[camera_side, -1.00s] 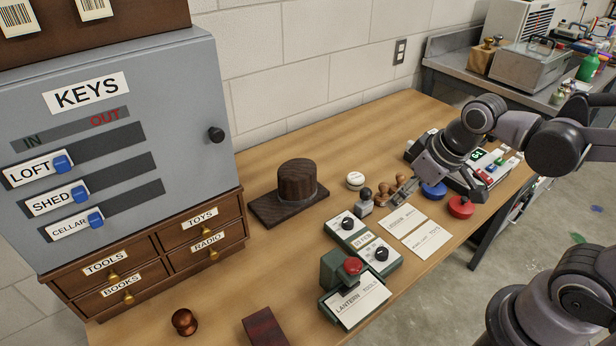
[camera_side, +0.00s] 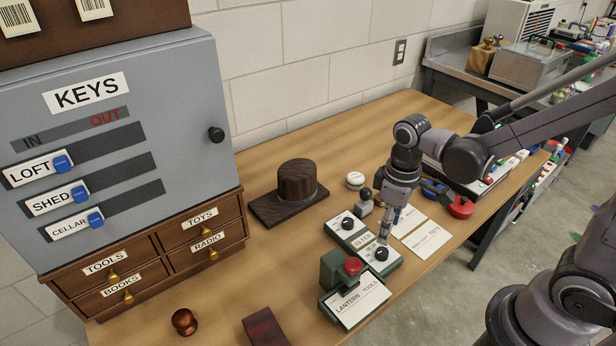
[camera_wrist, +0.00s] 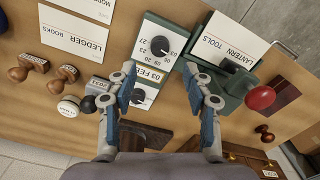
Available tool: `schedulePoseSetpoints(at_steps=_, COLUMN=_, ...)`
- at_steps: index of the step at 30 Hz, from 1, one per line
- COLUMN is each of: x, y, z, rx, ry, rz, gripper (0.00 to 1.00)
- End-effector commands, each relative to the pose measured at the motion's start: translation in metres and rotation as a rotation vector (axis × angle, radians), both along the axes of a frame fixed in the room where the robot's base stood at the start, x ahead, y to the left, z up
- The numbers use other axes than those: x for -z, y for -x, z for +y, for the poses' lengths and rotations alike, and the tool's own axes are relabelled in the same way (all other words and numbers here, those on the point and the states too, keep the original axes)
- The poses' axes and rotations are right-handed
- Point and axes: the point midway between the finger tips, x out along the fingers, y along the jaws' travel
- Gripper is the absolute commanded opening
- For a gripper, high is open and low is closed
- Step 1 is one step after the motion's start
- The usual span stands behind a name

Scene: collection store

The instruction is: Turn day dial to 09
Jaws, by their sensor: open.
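The day dial, a black knob (camera_side: 381,254) on a pale face of a green unit, is at the table's front; in the wrist view it (camera_wrist: 160,46) has numbers around it, including 20, 23 and 27. A second black knob (camera_side: 348,223) is on the other half of the unit. Between them a small display (camera_wrist: 147,76) seems to read 03 FEB. My gripper (camera_side: 384,238) points down above the day dial's half, just behind its knob. In the wrist view my gripper (camera_wrist: 160,82) is open and empty, its blue-grey fingers apart, with the day knob visible beyond the tips.
A green stamping press (camera_side: 340,269) with a red knob and a LANTERN TOOLS card (camera_side: 359,302) stands close in front. A grey stamp (camera_side: 364,203) stands behind the unit. White cards (camera_side: 426,239) lie to the right. A dark wooden hat block (camera_side: 297,182) stands farther left.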

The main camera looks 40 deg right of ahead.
Motion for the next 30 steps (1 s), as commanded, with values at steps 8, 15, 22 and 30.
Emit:
schedulePoseSetpoints(at_steps=8, x=0.033, y=-0.001, z=0.000, rx=0.001, ry=0.000, rz=-0.001, gripper=0.51)
schedulePoseSetpoints(at_steps=15, x=0.058, y=-0.001, z=0.000, rx=0.001, ry=0.000, rz=-0.001, gripper=0.51)
schedulePoseSetpoints(at_steps=22, x=0.074, y=0.000, z=0.000, rx=0.001, ry=0.000, rz=-0.001, gripper=0.51)
schedulePoseSetpoints(at_steps=30, x=0.078, y=0.000, z=0.000, rx=0.001, ry=0.000, rz=-0.001, gripper=0.51)
